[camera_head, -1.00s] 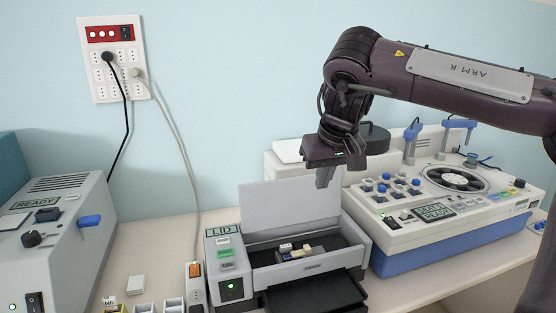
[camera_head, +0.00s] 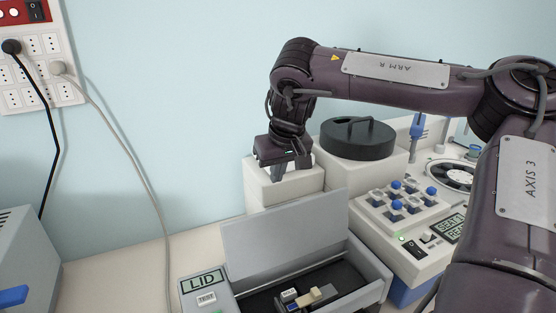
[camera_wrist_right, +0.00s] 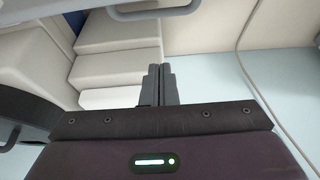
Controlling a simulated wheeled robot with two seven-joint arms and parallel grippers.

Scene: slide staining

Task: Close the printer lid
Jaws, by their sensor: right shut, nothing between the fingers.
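The printer (camera_head: 362,268) is a grey box at the bottom middle of the head view, with a "LID" label at its left. Its lid (camera_head: 285,235) stands raised at the back, so the dark inside shows. My right gripper (camera_head: 277,173) is shut and empty. In the head view it appears above and behind the lid, in front of the white blocks; I cannot tell its exact distance from the lid. In the right wrist view its fingers (camera_wrist_right: 159,84) are together with nothing between them. My left gripper is not in view.
Small items (camera_head: 304,297) lie inside the printer. A white stepped block (camera_head: 285,188) and a round black lidded pot (camera_head: 357,138) stand behind it. A machine with blue knobs (camera_head: 405,205) is at the right. A grey cable (camera_head: 120,150) hangs from the wall socket (camera_head: 35,70).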

